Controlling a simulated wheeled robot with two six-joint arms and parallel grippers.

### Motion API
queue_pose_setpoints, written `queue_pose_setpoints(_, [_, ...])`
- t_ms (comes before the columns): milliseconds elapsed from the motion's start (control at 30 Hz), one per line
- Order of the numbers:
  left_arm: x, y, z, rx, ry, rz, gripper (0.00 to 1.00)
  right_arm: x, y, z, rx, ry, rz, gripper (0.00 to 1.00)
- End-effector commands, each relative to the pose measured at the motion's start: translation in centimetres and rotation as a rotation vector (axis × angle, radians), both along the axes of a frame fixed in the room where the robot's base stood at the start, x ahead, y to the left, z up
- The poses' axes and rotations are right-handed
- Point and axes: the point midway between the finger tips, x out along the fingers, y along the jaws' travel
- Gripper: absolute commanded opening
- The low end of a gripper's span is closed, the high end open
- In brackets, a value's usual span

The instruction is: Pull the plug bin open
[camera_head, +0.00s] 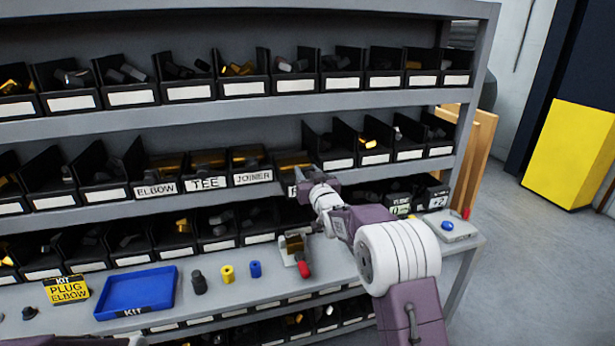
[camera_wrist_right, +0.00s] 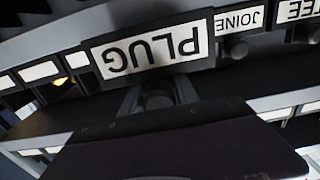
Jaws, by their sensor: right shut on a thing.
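The plug bin (camera_head: 293,160) is a black bin on the middle shelf, just right of the joiner bin (camera_head: 252,164). Brass-coloured parts show inside it. My right gripper (camera_head: 303,181) is at its front and hides most of its label. In the right wrist view, the PLUG label (camera_wrist_right: 155,45) appears upside down, and my right gripper (camera_wrist_right: 158,98) is shut on the dark knob under it. The plug bin's face looks nearer than the JOINER label (camera_wrist_right: 240,20), but I cannot tell how far out it stands. My left gripper is out of view.
Elbow (camera_head: 158,176) and tee (camera_head: 208,172) bins stand to the left. Below, the worktop holds a blue kit tray (camera_head: 136,292), a yellow kit card (camera_head: 66,290), small cylinders (camera_head: 228,273) and a red-handled fixture (camera_head: 304,268). Open floor lies right of the shelving.

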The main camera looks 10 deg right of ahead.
Motion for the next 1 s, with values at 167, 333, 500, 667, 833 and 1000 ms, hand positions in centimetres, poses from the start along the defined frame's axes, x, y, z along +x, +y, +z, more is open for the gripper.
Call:
queue_pose_setpoints(167, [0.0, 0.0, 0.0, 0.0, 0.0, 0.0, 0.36, 0.0, 0.0, 0.4, 0.0, -0.007, 0.0, 0.42])
queue_pose_setpoints(333, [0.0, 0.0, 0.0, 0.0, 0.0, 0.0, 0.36, 0.0, 0.0, 0.2, 0.0, -0.004, 0.0, 0.53])
queue_pose_setpoints(500, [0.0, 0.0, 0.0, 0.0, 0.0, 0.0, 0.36, 0.0, 0.0, 0.1, 0.0, -0.002, 0.0, 0.53])
queue_pose_setpoints(667, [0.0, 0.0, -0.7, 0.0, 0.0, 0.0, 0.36, -1.3, -0.1, -0.1, 0.0, -0.001, 0.0, 0.53])
queue_pose_setpoints(833, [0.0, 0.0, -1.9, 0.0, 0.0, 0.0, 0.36, -4.5, -0.2, -0.1, -0.001, -0.004, 0.0, 0.53])
queue_pose_setpoints(1000, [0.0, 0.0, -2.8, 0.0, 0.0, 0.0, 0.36, -7.4, -0.3, 0.0, -0.001, -0.004, 0.0, 0.53])
